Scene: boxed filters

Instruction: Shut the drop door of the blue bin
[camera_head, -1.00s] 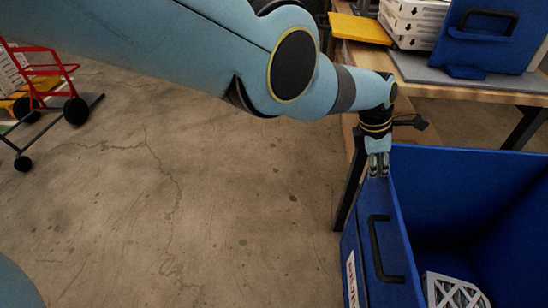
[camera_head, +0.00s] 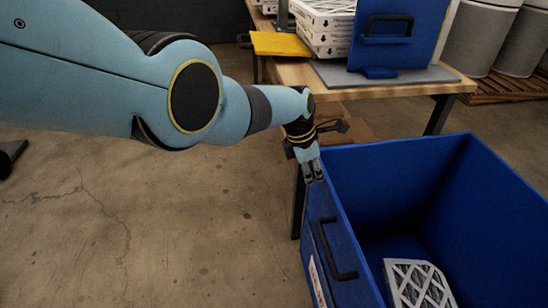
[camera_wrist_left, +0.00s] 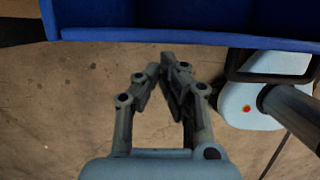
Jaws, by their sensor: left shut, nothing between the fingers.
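The open-topped blue bin (camera_head: 490,165) stands at the lower right in the head view. The drop door (camera_head: 345,274) is on its left side, with a black bar handle (camera_head: 333,252). It looks upright or nearly so; I cannot tell whether it is fully closed. My left gripper (camera_head: 315,178) is shut and empty at the door's far upper corner; contact is unclear. In the left wrist view the gripper (camera_wrist_left: 166,66) points at the blue edge (camera_wrist_left: 180,37), with the handle (camera_wrist_left: 235,62) to its right. My right gripper is out of view.
A white-framed filter (camera_head: 417,284) lies in the bin. Grey drums (camera_head: 482,38) stand at the back right.

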